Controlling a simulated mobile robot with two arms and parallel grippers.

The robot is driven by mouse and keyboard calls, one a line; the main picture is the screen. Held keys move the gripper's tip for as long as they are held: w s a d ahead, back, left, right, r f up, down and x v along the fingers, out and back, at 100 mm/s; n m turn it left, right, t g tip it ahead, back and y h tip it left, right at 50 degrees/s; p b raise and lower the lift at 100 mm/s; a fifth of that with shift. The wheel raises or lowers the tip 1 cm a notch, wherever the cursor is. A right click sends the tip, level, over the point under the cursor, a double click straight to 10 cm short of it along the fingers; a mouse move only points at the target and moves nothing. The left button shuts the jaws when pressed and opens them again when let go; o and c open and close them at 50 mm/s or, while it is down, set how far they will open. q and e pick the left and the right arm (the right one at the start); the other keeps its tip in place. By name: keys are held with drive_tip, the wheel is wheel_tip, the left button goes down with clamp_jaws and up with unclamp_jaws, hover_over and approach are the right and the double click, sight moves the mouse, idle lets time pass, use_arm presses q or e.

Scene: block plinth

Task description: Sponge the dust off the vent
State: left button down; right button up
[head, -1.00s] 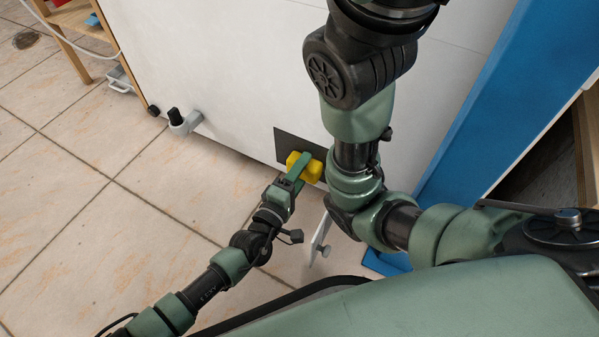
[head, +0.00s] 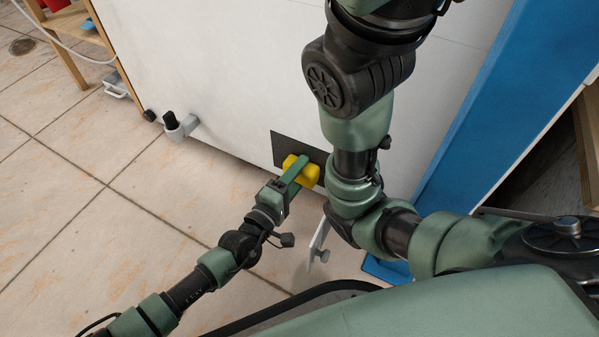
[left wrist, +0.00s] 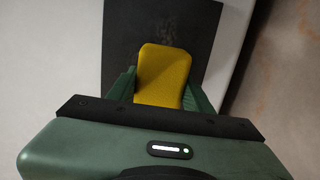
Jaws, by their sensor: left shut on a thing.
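The vent (head: 286,147) is a dark rectangular plate low on the white wall, partly hidden behind my right arm in the head view. It also fills the upper middle of the left wrist view (left wrist: 122,38), where a faint patch of greyish specks, apparently dust (left wrist: 172,32), shows beyond the sponge. My left gripper (head: 293,170) is shut on the yellow sponge (head: 308,174) and holds it in front of the vent. The sponge also shows between the fingers in the left wrist view (left wrist: 162,75). Whether it touches the vent I cannot tell. My right gripper is not clearly visible.
A grey pipe fitting with a black knob (head: 180,126) sticks out low on the white wall (head: 215,70). A blue panel (head: 460,130) stands at the right. A wooden shelf (head: 75,40) is at the far left. The tiled floor (head: 90,220) is clear at left.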

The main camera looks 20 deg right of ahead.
sight(287, 154)
use_arm(q)
drive_tip(key=shift+n+t+y, duration=0.3)
drive_tip(key=shift+n+t, duration=0.2)
drive_tip(key=w+a, duration=0.1)
drive_tip(key=w, duration=0.1)
drive_tip(key=w+a+r, duration=0.1)
drive_tip(key=a, duration=0.1)
drive_tip(key=shift+w+a+p, duration=0.25)
drive_tip(key=shift+w+p, duration=0.15)
drive_tip(key=shift+s+p+v, duration=0.25)
drive_tip(key=shift+p+v, duration=0.4)
drive_tip(key=shift+v, duration=1.65)
drive_tip(key=shift+d, duration=0.15)
drive_tip(key=shift+p+v, duration=0.4)
drive_tip(key=shift+v, duration=1.05)
